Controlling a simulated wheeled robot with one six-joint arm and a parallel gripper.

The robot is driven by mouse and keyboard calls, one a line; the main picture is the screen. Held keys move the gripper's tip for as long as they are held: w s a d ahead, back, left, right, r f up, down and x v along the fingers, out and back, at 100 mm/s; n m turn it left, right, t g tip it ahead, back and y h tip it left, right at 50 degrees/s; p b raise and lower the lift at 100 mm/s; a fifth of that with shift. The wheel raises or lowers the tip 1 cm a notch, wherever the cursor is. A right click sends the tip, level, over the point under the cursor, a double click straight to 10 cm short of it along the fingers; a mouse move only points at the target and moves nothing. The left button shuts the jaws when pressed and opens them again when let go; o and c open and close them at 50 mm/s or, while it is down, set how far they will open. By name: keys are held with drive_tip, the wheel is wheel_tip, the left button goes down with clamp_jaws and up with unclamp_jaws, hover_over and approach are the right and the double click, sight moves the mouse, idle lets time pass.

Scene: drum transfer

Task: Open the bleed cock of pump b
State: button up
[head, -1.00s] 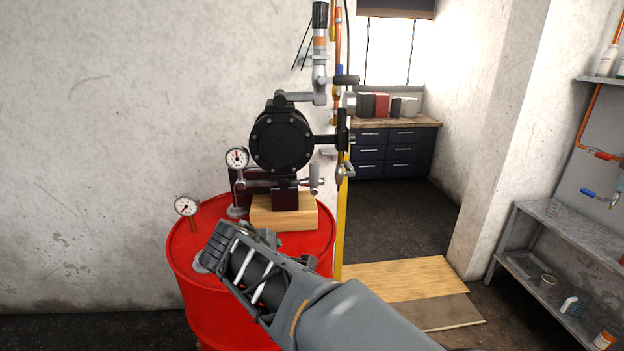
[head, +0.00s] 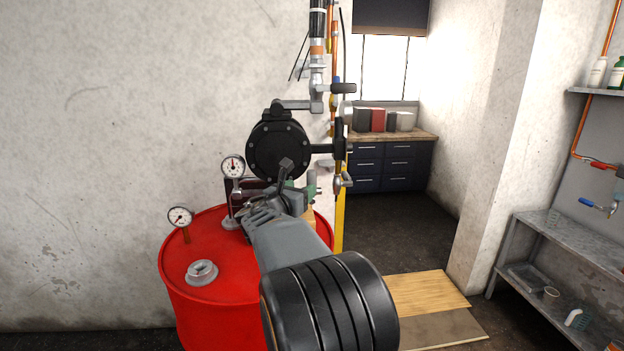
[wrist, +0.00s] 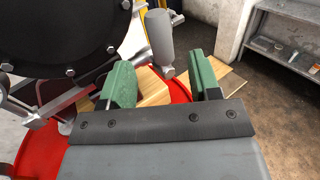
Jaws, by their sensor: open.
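The black round pump (head: 279,148) stands over the red drum, and its bolted face (wrist: 50,40) fills the upper left of the wrist view. A grey cock handle (wrist: 160,38) shows in the wrist view, pointing down with its rounded end in line with the gap between my green fingers. My gripper (wrist: 160,64) is open, and I cannot tell whether the handle is between the fingers or just beyond them. In the head view my gripper (head: 309,190) is at the pump's lower right, and my arm hides the cock there.
The red drum (head: 228,280) bears two dial gauges, one on the left (head: 180,217) and one near the pump (head: 233,167). A silver bung fitting (head: 201,272) is on its top. Pipework (head: 335,150) rises close on the right. A metal shelf (head: 560,255) stands far right.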

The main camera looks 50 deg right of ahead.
sight(309, 182)
drive_tip(key=p+x, duration=0.1)
drive_tip(key=x, duration=0.6)
drive_tip(key=shift+d, duration=0.15)
clamp_jaws()
idle(0.4)
